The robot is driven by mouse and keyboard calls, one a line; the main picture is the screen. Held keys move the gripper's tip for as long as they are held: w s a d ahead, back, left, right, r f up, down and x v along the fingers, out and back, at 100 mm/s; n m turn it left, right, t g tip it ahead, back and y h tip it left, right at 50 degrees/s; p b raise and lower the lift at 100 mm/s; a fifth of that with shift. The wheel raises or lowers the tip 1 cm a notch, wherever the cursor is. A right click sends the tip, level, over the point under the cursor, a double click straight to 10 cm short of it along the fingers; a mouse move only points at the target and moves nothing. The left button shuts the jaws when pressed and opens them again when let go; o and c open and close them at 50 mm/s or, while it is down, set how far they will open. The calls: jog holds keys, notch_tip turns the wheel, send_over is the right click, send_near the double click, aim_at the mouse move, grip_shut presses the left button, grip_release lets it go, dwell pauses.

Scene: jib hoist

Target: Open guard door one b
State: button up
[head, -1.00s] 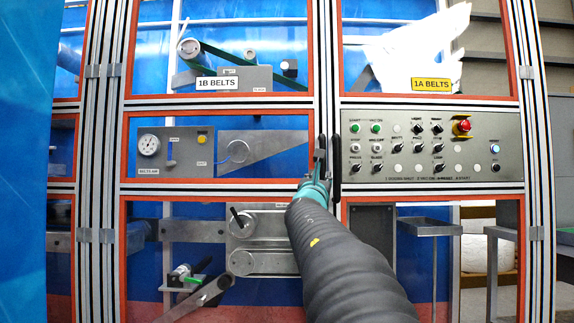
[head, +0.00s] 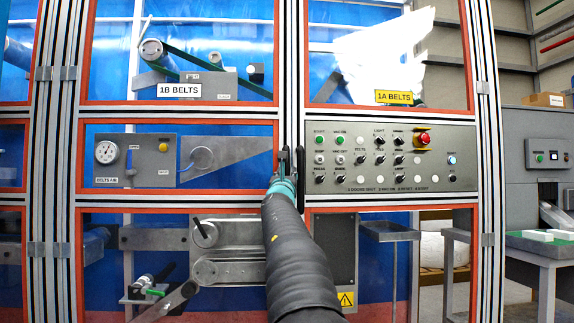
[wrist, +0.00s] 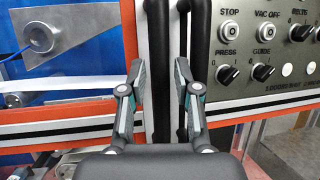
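Guard door 1B is the orange-edged clear panel door with the "1B BELTS" label (head: 179,90), left of the middle post in the head view. It looks closed. Two upright black handles stand side by side at the post. In the wrist view the left handle (wrist: 157,40) lies between my gripper's fingers as seen, and the right handle (wrist: 201,40) lies beyond the right finger. My gripper (wrist: 160,70) is open, fingers pointing at the door. I cannot tell whether it touches the handle. In the head view my gripper (head: 284,165) partly covers the handles.
A control panel (head: 390,157) with buttons, knobs and a red stop button is right of the post. The "1A BELTS" label (head: 394,97) is above it. A grey machine (head: 540,150) and a table (head: 540,245) with white blocks stand at the far right.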

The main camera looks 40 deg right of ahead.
jog(key=shift+p+x, duration=0.5)
jog(key=shift+x, duration=0.6)
grip_shut()
